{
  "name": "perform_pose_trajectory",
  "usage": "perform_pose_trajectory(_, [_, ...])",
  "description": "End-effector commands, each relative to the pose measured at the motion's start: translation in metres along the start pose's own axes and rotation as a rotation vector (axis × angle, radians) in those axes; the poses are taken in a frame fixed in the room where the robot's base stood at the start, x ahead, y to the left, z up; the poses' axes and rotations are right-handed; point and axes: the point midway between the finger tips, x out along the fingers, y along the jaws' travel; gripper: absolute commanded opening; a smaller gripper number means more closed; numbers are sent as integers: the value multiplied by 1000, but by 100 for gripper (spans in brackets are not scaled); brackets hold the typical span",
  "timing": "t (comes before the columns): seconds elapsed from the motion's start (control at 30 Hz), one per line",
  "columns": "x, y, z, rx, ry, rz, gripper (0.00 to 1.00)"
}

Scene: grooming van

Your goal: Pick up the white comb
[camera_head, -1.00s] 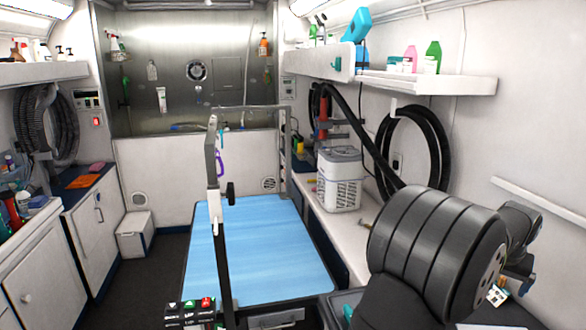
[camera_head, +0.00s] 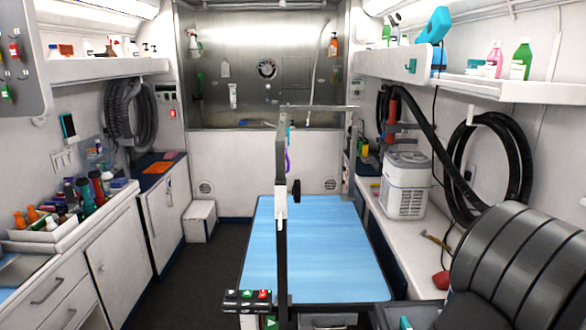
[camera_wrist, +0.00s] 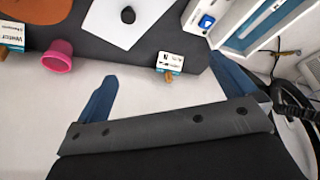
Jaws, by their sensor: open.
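I cannot make out a white comb in either view. My gripper (camera_wrist: 162,72) shows in the wrist view, with its two blue fingers wide apart and nothing between them. It is over a pale surface beside a dark mat (camera_wrist: 200,88). In the head view the gripper itself is not seen; only my dark arm shows at the lower right.
In the wrist view, a pink cup (camera_wrist: 58,57), a white plate-like piece (camera_wrist: 112,30) and a small labelled item (camera_wrist: 170,62) lie ahead. The head view shows a blue grooming table (camera_head: 330,235), a white appliance (camera_head: 404,187) and a crowded left counter (camera_head: 70,232).

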Motion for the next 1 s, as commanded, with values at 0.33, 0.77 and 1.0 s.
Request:
perform_pose_trajectory(0.33, [0, 0, 0, 0, 0, 0, 47])
perform_pose_trajectory(0.77, [2, -21, -5, 36, -16, 8, 44])
perform_pose_trajectory(1.0, [6, -113, -18, 230, -61, 84, 44])
